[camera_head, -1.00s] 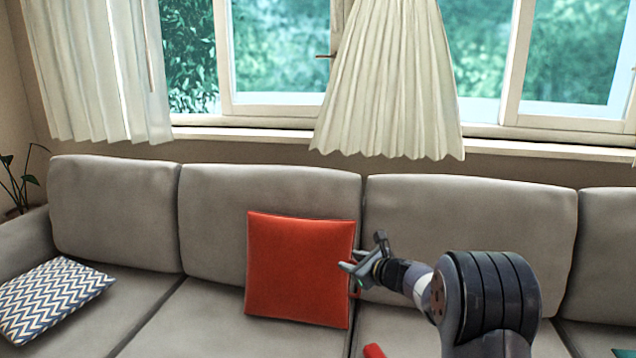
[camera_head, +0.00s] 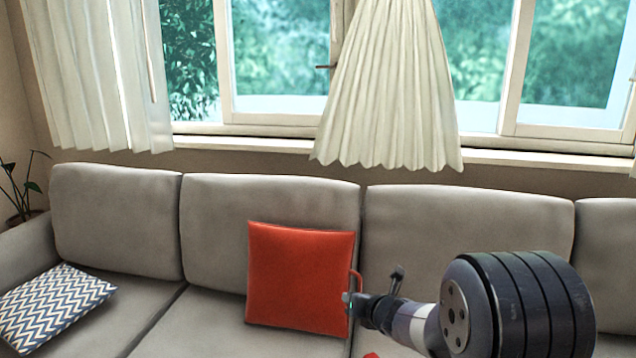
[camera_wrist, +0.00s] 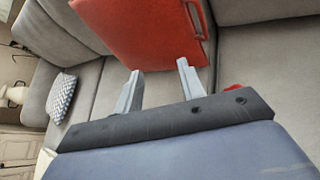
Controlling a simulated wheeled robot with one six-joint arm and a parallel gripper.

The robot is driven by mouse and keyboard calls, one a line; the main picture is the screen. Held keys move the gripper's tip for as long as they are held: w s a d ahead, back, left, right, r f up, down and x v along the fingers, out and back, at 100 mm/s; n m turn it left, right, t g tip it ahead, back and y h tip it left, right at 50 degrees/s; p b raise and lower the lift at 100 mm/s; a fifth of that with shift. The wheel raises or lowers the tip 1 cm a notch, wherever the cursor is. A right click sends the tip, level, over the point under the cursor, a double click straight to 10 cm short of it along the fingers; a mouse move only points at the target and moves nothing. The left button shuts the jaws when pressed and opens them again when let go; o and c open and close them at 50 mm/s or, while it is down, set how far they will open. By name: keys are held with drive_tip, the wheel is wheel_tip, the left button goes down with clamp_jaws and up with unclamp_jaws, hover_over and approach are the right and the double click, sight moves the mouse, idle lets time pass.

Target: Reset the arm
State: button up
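My gripper (camera_head: 352,303) is in front of the red cushion's lower right edge in the head view. In the wrist view its two fingers (camera_wrist: 159,85) stand apart with nothing held between them. The red square cushion (camera_head: 298,275) leans upright against the sofa back. It also shows beyond the fingertips in the wrist view (camera_wrist: 145,28). I cannot tell from these frames whether the gripper touches it.
A grey sofa (camera_head: 118,220) spans the view below a windowsill and cream curtains (camera_head: 388,95). A zigzag-patterned cushion (camera_head: 52,305) lies at its left end. A small red thing (camera_head: 371,355) shows at the bottom edge, mostly cut off.

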drive_tip(key=s+d+f+m+h+p, duration=0.1)
drive_tip(key=s+d+f+m+h, duration=0.1)
drive_tip(key=s+m, duration=0.3)
drive_tip(key=s+d+f+m+h+p, duration=0.1)
drive_tip(key=s+d+f+m+p, duration=0.1)
drive_tip(key=s+m, duration=0.4)
drive_tip(key=shift+s+d+t+h, duration=0.3)
drive_tip(key=shift+s+d+h, duration=0.15)
drive_tip(key=shift+d, duration=0.2)
drive_tip(key=shift+s, duration=0.1)
